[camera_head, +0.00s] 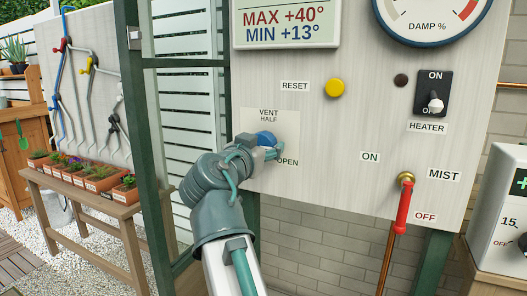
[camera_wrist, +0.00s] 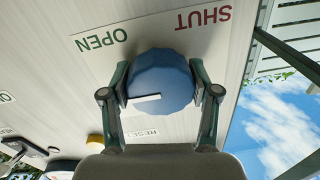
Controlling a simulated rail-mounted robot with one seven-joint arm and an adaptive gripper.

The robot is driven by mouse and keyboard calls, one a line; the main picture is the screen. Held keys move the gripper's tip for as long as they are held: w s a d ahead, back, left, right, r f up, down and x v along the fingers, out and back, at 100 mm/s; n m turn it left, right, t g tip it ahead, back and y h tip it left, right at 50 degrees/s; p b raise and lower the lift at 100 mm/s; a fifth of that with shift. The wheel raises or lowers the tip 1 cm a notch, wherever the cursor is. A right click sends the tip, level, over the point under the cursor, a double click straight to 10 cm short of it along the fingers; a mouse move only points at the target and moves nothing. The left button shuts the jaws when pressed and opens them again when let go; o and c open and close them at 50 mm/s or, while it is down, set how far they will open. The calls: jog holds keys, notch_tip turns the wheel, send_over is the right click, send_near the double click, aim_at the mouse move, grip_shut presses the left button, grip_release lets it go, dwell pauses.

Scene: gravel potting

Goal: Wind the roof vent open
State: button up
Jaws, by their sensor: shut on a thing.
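The vent knob is blue and round with a white pointer line; it shows in the head view (camera_head: 265,137) and the wrist view (camera_wrist: 165,78). It sits on a label plate (camera_head: 285,121) reading VENT, HALF and OPEN in the head view; SHUT and OPEN show upside down in the wrist view. The white line points toward the left of the wrist view, on the side of the OPEN word. My gripper (camera_head: 268,147) is shut on the knob, with one finger on each side in the wrist view (camera_wrist: 161,88). The HALF mark is hidden in the wrist view.
On the same panel are a yellow RESET button (camera_head: 335,88), a HEATER switch (camera_head: 434,95) and a red MIST lever (camera_head: 402,210). A green frame post (camera_head: 150,150) stands left of my arm. A white box (camera_head: 503,210) is at the right edge.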

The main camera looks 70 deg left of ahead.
dwell(0.4)
jog(key=o, duration=1.2)
jog(key=shift+d, duration=0.1)
jog(key=v, duration=1.2)
